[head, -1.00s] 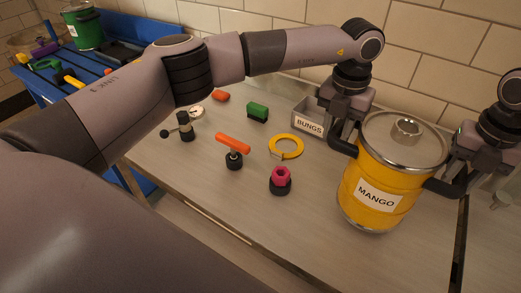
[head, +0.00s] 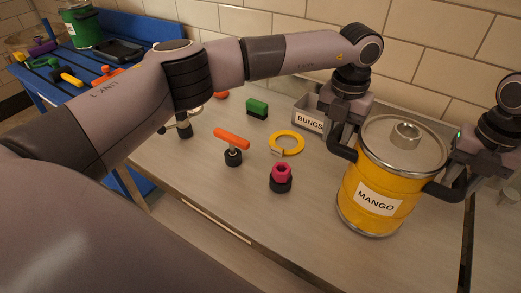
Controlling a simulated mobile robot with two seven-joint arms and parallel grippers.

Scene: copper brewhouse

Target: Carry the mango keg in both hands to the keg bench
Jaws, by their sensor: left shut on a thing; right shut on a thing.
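The mango keg (head: 376,199) is a yellow drum with a silver lid and a white MANGO label, upright at the right of the head view. My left gripper (head: 350,150) is shut on the keg at its left side near the top. My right gripper (head: 436,188) is shut on the keg at its right side. The keg is over the steel-grey table (head: 225,200); whether its base touches the top I cannot tell. A blue bench (head: 150,38) stands at the far left, partly hidden behind my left arm.
Close to the keg are a grey BUNGS bin (head: 306,117), a yellow ring (head: 287,143) and a pink-topped black fitting (head: 281,177). An orange-handled valve (head: 233,146) and green block (head: 257,108) stand further left. A green keg (head: 83,27) stands on the blue bench.

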